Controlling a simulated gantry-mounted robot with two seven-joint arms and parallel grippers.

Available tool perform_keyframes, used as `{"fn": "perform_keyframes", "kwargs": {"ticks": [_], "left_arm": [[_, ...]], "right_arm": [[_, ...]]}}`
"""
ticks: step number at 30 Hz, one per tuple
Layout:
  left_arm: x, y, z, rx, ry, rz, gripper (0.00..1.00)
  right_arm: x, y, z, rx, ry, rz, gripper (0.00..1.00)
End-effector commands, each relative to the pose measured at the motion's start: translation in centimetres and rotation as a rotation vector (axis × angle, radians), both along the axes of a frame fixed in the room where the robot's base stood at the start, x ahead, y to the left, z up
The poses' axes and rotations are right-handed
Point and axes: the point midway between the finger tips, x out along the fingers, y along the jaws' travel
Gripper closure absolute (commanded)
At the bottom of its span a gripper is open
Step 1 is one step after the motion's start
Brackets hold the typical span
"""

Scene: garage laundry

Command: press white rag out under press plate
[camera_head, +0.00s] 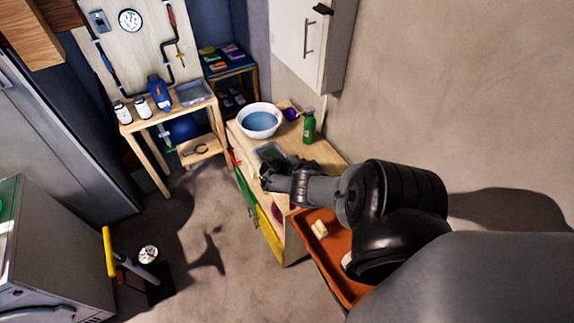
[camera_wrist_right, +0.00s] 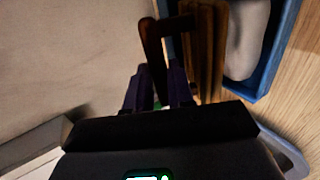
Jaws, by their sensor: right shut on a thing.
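My right gripper (camera_wrist_right: 160,80) is shut on a dark brown bent handle (camera_wrist_right: 151,42) in the right wrist view. Beside the handle is a brown wooden press plate (camera_wrist_right: 207,48), seen partly edge-on. Right of the plate, the white rag (camera_wrist_right: 247,42) lies inside a blue-walled tray (camera_wrist_right: 285,45). Whether the plate touches the rag is hidden. In the head view my right gripper (camera_head: 268,178) is low over the wooden counter, in front of a small dark tray (camera_head: 270,151); its fingers and the handle are too small to make out there. My left gripper is not in view.
A white bowl of blue water (camera_head: 260,121), a purple item (camera_head: 290,114) and a green bottle (camera_head: 308,127) stand on the counter (camera_head: 325,154). An orange tray (camera_head: 312,217) with pale blocks is beneath my right arm.

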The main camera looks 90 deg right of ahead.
Motion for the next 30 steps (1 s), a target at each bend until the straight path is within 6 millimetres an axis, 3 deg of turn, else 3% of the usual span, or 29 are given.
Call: {"fn": "perform_keyframes", "kwargs": {"ticks": [1, 25, 26, 30], "left_arm": [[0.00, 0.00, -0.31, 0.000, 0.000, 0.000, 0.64], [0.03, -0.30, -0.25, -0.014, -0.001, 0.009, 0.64], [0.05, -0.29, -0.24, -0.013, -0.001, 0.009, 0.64], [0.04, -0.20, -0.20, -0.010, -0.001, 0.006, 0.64]], "right_arm": [[1.11, 0.90, -1.35, 0.026, -0.015, 0.026, 1.00], [1.20, 0.90, -1.33, 0.026, -0.016, 0.026, 1.00], [1.21, 0.89, -1.33, 0.026, -0.016, 0.026, 0.75], [1.17, 0.93, -1.28, 0.026, -0.015, 0.024, 0.55]]}}
